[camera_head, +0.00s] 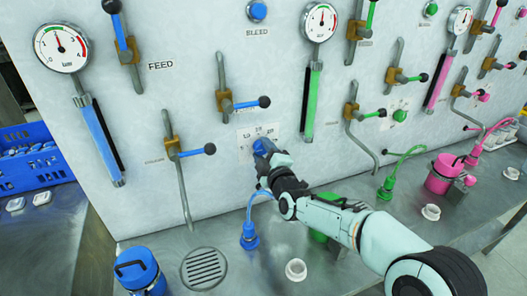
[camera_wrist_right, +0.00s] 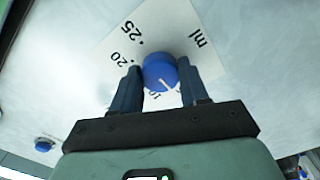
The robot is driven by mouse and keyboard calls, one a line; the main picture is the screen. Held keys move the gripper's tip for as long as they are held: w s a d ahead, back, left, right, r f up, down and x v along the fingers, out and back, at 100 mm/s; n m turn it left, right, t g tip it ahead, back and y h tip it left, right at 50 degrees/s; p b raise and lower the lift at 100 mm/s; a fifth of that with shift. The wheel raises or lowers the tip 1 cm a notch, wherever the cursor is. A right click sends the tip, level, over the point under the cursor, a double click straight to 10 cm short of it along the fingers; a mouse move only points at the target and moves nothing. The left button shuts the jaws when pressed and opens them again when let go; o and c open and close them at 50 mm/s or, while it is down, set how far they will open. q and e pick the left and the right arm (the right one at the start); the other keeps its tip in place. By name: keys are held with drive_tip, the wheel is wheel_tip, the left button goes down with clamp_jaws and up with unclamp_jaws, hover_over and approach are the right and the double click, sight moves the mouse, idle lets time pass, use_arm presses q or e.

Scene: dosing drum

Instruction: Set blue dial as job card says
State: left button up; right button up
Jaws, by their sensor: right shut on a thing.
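The blue dial (camera_head: 262,147) is on the upright panel, in front of a white scale card (camera_head: 245,133). My right gripper (camera_head: 264,160) is shut on it, and in the right wrist view the two fingers (camera_wrist_right: 159,70) flank the dial (camera_wrist_right: 159,70). The dial has a short white line pointing down and right in that view. The scale card (camera_wrist_right: 120,40) shows 25, 20 and "ml", with a partly hidden number near the dial's lower edge. No job card is readable in these views. My left gripper is not in view.
Blue levers (camera_head: 197,150), gauges (camera_head: 62,47) and green and pink controls crowd the panel.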

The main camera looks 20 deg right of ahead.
drive_tip(key=o, duration=1.1)
drive_tip(key=shift+c, duration=0.2)
drive_tip(key=s+b, duration=0.1)
drive_tip(key=s, duration=1.2)
drive_tip(key=shift+s+a+b, duration=0.2)
drive_tip(key=shift+a+b, duration=0.1)
drive_tip(key=shift+a, duration=0.1)
